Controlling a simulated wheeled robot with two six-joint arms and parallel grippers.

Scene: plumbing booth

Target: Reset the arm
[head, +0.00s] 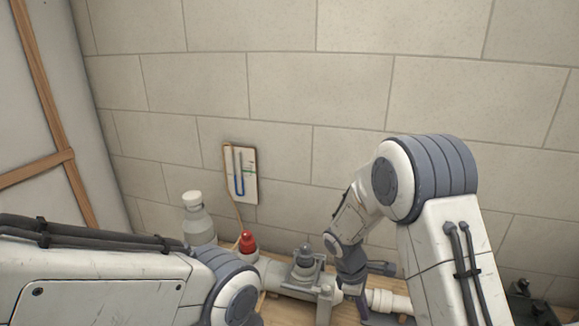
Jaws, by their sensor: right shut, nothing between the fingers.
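My right arm (400,185) rises from the lower right, bends at its elbow and reaches down to the left. Its gripper (354,284) is small and dark in this view, low over the white pipe assembly. It is shut with nothing in it; whether it touches the pipe I cannot tell. My left arm (100,275) comes in from the left across the lower corner and bends down out of the picture. The left gripper does not show.
A pipe run (385,300) with a grey valve (304,262) lies on a wooden bench. A red-capped piece (247,242) and a grey bottle (197,222) stand to its left. Dark items (530,303) sit at lower right.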

